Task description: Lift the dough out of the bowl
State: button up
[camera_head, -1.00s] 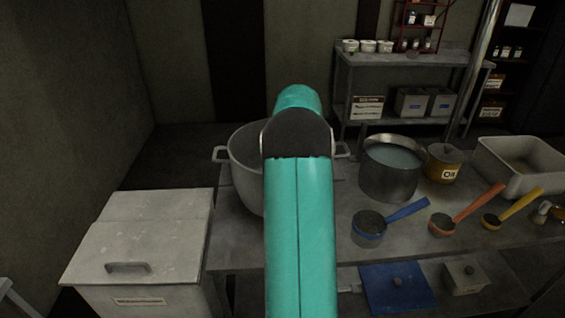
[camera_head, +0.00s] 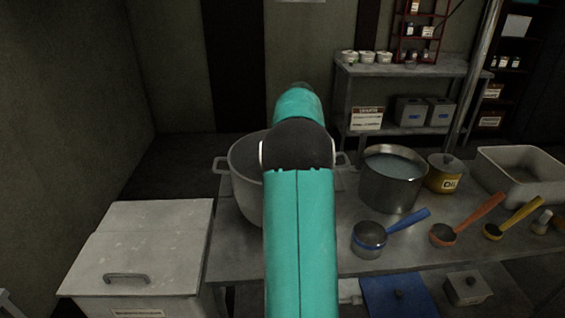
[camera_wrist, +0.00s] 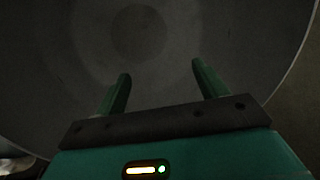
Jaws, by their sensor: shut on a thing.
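The large grey bowl (camera_head: 243,188) with side handles stands on the left part of the table in the head view, partly hidden behind my arm. In the wrist view my gripper (camera_wrist: 160,70) is over the bowl's round interior (camera_wrist: 255,75), and its curved rim shows at the right. The two green fingers stand apart, shut on the dough. The dough's outline is too dark to separate from the grey bowl. The head view hides the gripper and the dough behind my arm.
A metal pot of liquid (camera_head: 392,182), a yellow oil pot (camera_head: 444,175) and a pale basin (camera_head: 520,175) stand right of the bowl. Blue (camera_head: 370,238), orange (camera_head: 443,235) and yellow (camera_head: 493,231) handled scoops lie in front. A lidded bin (camera_head: 140,255) stands at the left.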

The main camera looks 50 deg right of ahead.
jog(key=shift+r, duration=1.25)
jog(key=shift+r, duration=2.05)
jog(key=shift+r, duration=1.95)
jog(key=shift+r, duration=0.1)
jog(key=shift+r, duration=0.5)
